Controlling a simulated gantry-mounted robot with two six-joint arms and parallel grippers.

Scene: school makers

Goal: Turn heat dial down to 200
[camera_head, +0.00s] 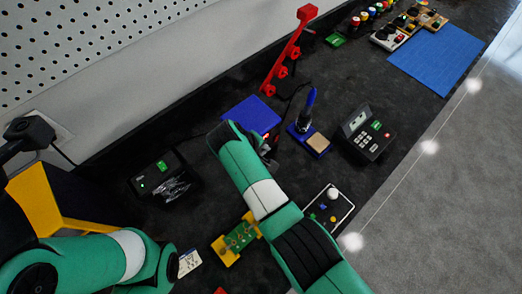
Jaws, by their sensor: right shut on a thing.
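The soldering station (252,115) shows as a blue-topped box in the middle of the table. A small red light shows at its front. My right gripper (268,152) is at the station's front face, mostly hidden behind my green right wrist. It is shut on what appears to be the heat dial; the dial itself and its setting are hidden. The soldering iron (309,106) stands upright in its blue stand (312,143), right of the station. My left arm is at lower left; its gripper is not in view.
A keypad meter (368,132) stands to the right. A green board in a yellow holder (228,255) and a tray of small parts (328,210) lie near my right arm. A black box (160,175) is at left, a red rack (284,60) behind, a blue mat (437,58) at far right.

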